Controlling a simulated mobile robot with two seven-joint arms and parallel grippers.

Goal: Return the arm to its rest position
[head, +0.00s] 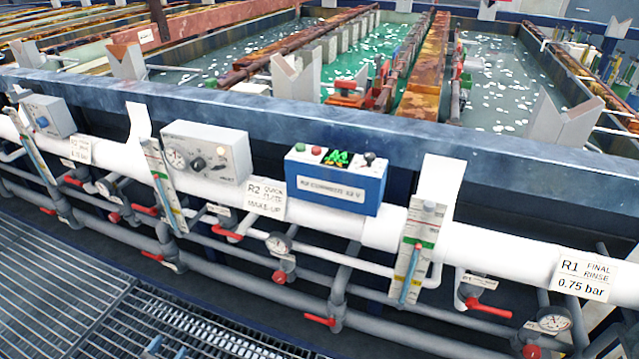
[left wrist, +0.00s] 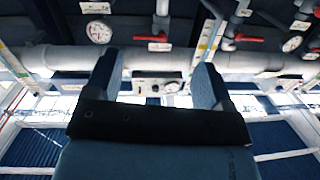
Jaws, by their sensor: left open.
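My left gripper (left wrist: 156,70) shows in the left wrist view, its two blue-grey fingers spread apart. Nothing is between the fingertips, and the gripper is open and empty. Beyond the fingers are the white rinse pipe (left wrist: 270,62), a round gauge (left wrist: 99,32) and a red valve handle (left wrist: 153,38); the fingers appear apart from them. In the head view only a small blue piece shows at the bottom edge, and I cannot tell if it is part of my arm. My right gripper is in neither view.
A long white pipe (head: 500,249) runs across the rack front, with a blue-fronted box (head: 335,187), a grey control box (head: 210,150), gauges and several red-handled valves (head: 488,307). Tanks of liquid (head: 500,85) lie behind the blue beam (head: 300,127). Metal grating (head: 60,275) covers the floor at left.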

